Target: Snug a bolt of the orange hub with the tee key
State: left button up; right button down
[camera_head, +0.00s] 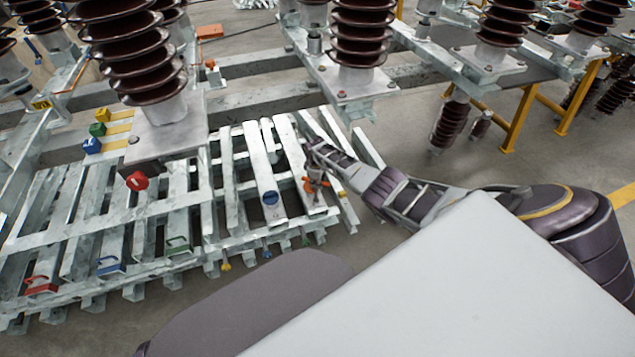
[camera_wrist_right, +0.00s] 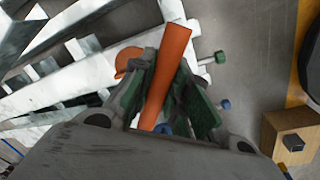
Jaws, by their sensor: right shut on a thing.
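My right gripper (camera_head: 316,168) reaches in from the right over the slatted metal frame. In the right wrist view its fingers (camera_wrist_right: 166,80) are shut on an orange bar (camera_wrist_right: 174,48), which appears to be part of the tee key. A rounded orange piece (camera_wrist_right: 128,60), possibly the orange hub, shows behind the finger on the left. In the head view, orange parts (camera_head: 311,186) show just below the gripper; I cannot tell key from hub there. The bolt and the key's tip are hidden. My left gripper is not in view.
The galvanised frame (camera_head: 185,215) carries red (camera_head: 40,286), blue (camera_head: 110,266) and green (camera_head: 178,246) handles. A blue disc (camera_head: 270,198) sits on a slat left of the gripper. Brown insulators (camera_head: 140,50) stand above.

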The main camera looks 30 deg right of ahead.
jog(key=shift+r+p, duration=1.05)
jog(key=shift+r, duration=0.1)
